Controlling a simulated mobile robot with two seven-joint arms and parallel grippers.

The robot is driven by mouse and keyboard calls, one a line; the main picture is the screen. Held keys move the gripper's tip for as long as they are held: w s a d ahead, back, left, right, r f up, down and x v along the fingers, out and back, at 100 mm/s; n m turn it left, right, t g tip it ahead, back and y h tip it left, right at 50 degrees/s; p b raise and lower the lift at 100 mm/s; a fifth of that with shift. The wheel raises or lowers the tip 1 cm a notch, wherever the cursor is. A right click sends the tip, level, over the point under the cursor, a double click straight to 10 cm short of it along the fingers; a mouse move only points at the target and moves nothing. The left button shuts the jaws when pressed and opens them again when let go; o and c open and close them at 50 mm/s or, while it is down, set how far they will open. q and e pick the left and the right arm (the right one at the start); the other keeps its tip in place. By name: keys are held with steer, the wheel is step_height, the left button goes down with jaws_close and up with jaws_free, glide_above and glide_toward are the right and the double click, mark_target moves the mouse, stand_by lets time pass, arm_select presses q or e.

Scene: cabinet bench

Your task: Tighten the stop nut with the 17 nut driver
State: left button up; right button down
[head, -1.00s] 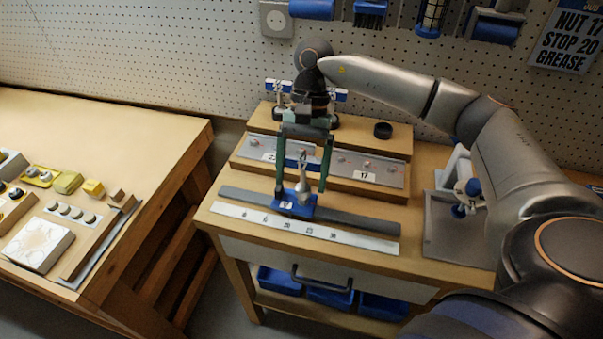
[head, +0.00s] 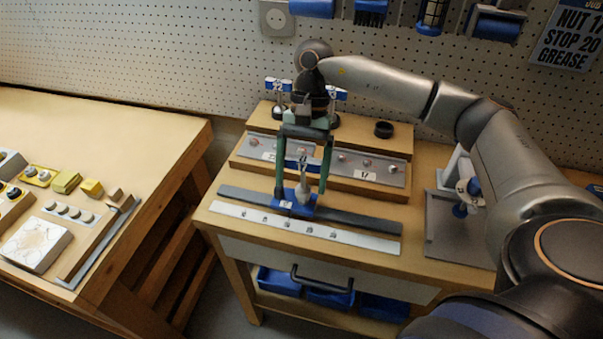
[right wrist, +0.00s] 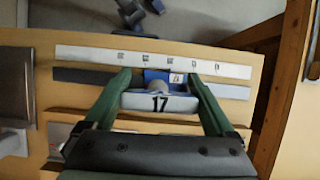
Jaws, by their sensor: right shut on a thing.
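My right gripper (head: 300,190) points down at the bench with its two green fingers shut on the 17 nut driver. The driver's grey lower end (head: 303,193) stands roughly upright over the blue stop (head: 293,208). The stop sits on the dark rail (head: 365,223), behind the white numbered scale (head: 350,237). The stop nut is hidden; I cannot tell how fully the driver sits on it. My left gripper is not in view.
A wall sign (head: 571,37) reads "NUT 17 STOP 20 GREASE". Behind the rail is a raised wooden step with a metal plate (head: 389,174) and a black ring (head: 383,130). A grey tray (head: 455,240) stands right. A second table (head: 130,130) holds several small parts at left.

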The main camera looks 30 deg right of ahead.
steer(key=shift+f+b, duration=0.8)
steer(key=shift+f, duration=0.15)
stand_by(0.6)
steer(key=shift+w+a+m+t+y, duration=0.15)
steer(key=shift+m+t+y, duration=0.25)
steer(key=shift+m, duration=1)
steer(key=shift+b, duration=0.3)
steer(key=shift+w+m+t, duration=0.15)
steer(key=shift+m+t, duration=0.45)
steer(key=shift+m, duration=0.8)
steer(key=shift+b, duration=0.35)
